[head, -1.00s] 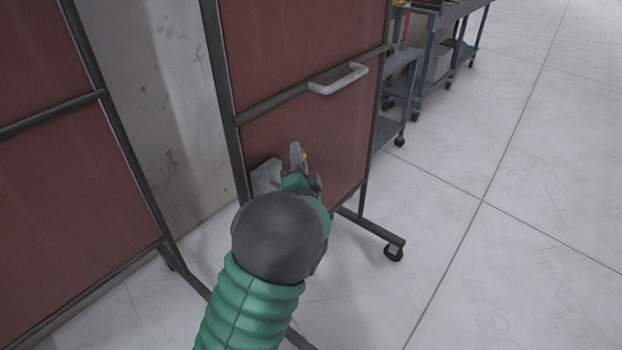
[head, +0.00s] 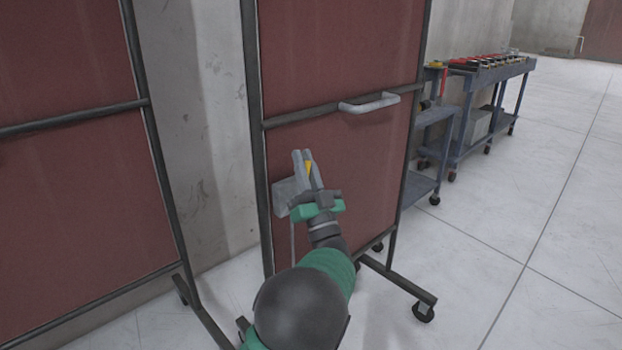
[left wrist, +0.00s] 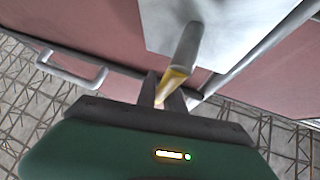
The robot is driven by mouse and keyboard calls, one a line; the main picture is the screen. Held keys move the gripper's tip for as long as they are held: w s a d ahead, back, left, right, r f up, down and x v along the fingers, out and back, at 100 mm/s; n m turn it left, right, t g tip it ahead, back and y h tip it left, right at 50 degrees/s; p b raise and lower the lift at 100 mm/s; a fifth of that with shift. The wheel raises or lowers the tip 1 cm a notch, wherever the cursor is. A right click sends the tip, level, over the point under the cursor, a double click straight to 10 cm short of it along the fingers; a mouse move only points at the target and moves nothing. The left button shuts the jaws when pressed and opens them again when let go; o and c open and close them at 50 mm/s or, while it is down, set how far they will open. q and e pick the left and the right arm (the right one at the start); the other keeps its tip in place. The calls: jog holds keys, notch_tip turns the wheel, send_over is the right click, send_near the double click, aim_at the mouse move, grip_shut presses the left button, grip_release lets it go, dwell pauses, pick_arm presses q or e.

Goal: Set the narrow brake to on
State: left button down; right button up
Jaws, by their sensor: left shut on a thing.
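The brake is a grey plate (head: 284,193) low on the left side of the narrow red panel (head: 335,215), with a lever (left wrist: 186,47) standing out from it. The lever has a yellow part, seen between my fingers in the left wrist view. My left gripper (head: 307,165) is in front of the plate, its fingers shut on the lever; it also shows in the left wrist view (left wrist: 169,92). The fingers and hand partly hide the lever and plate in the head view. My right gripper is not in view.
A grey handle (head: 369,103) sits on the panel's crossbar above my gripper. The panel stands in a dark wheeled frame with a caster (head: 423,312). Another red panel (head: 60,200) stands at left. Carts (head: 490,72) stand at back right. The floor at right is clear.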

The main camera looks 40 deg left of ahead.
pick_arm(q)
jog(key=shift+s+n+g+y+b, duration=0.25)
jog(key=shift+n+g+y+b, duration=0.1)
jog(key=shift+n+g, duration=0.4)
jog(key=shift+s+n+g+y+b, duration=0.3)
jog(key=shift+n+g+y, duration=0.1)
jog(key=shift+n+g, duration=0.35)
jog(key=shift+s+n+g+y+b, duration=0.3)
jog(key=shift+n+g, duration=0.3)
jog(key=shift+n, duration=0.3)
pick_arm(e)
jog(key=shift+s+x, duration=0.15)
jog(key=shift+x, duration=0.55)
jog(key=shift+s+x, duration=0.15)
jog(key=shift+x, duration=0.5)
pick_arm(q)
jog(key=shift+r, duration=0.1)
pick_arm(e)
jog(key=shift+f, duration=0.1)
pick_arm(q)
jog(key=c, duration=1.5)
grip_release()
jog(key=shift+o, duration=0.2)
jog(key=p+v, duration=0.3)
jog(key=v, duration=1.4)
jog(key=shift+w, duration=0.15)
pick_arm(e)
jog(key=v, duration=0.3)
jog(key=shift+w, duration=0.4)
